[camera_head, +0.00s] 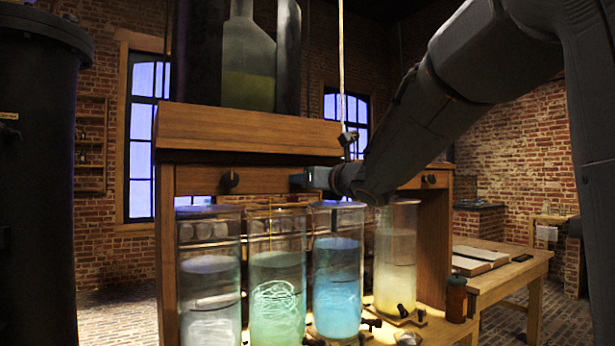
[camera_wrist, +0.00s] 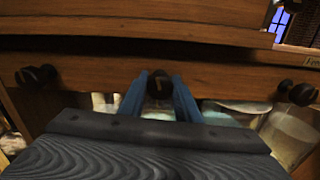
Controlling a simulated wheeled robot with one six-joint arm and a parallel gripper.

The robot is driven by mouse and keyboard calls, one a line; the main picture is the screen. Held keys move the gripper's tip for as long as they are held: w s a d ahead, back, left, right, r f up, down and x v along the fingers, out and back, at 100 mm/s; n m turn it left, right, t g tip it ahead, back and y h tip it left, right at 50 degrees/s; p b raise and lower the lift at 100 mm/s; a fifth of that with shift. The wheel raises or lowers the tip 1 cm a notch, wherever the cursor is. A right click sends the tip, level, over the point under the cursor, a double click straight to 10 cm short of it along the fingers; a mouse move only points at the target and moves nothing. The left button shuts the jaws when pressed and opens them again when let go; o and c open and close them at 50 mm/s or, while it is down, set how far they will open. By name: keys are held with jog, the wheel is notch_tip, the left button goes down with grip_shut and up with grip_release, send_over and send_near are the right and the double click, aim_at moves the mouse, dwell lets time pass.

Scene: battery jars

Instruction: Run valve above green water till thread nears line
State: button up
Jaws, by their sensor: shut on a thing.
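The green water (camera_head: 277,312) stands in the second glass jar from the left, with pale curled threads low in it. I cannot make out a separate mark line on this jar. A row of dark valve knobs runs along the wooden rail above the jars. In the wrist view the blue fingers of my gripper (camera_wrist: 160,97) are shut on this dark valve knob (camera_wrist: 160,82), one finger on each side. Its outlet is hidden.
Jars of clear water (camera_head: 209,300), blue water (camera_head: 338,290) and pale yellow water (camera_head: 396,275) stand beside the green one. Other knobs show at left (camera_head: 229,180) and right (camera_head: 429,180). A brown bottle (camera_head: 456,300) stands at right, near a table with an open book (camera_head: 480,255).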

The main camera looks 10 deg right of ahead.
jog(key=m+p, duration=0.1)
jog(key=m, duration=0.2)
jog(key=shift+m+p, duration=0.3)
jog(key=o, duration=1.2)
jog(key=v, duration=0.5)
